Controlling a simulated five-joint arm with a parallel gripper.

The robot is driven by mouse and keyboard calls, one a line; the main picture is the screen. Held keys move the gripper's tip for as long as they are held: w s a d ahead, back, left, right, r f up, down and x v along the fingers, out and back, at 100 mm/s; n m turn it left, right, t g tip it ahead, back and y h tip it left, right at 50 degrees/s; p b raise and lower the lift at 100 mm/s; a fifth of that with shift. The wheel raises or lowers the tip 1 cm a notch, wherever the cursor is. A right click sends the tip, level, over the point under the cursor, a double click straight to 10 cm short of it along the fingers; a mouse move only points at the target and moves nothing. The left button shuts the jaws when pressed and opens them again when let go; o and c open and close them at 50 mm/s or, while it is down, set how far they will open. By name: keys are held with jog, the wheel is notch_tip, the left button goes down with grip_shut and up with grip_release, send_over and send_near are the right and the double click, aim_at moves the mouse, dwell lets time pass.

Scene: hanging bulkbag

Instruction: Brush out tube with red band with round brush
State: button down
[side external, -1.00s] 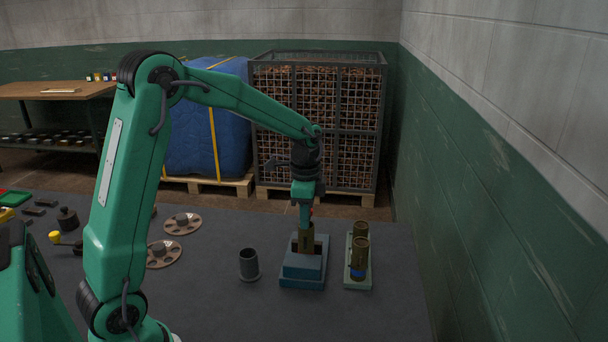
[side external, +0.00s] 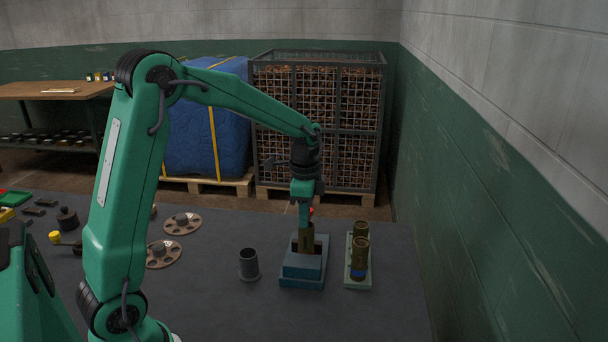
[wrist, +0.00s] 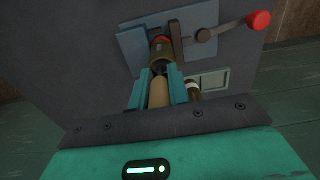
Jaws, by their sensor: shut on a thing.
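My gripper (wrist: 160,88) is shut on the tan handle (wrist: 158,94) of the round brush. In the side view my gripper (side external: 305,218) is directly above the blue clamp fixture (side external: 302,276). A brass tube (side external: 306,241) stands in that fixture, and it also shows in the wrist view (wrist: 162,48) with a reddish band near its far end. The brush points toward the tube in line with it. Its bristles are not visible, and I cannot tell how deep they sit in the tube.
The fixture's lever ends in a red knob (wrist: 259,21). A wall rises at right.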

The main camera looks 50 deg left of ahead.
jog(key=shift+r, duration=0.5)
jog(key=shift+r, duration=0.15)
jog(key=shift+w+r, duration=0.2)
jog(key=shift+r, duration=4.85)
jog(key=shift+r, duration=2.5)
jog(key=shift+f, duration=3.45)
jog(key=shift+f, duration=0.2)
jog(key=shift+f, duration=1.85)
jog(key=shift+f, duration=0.15)
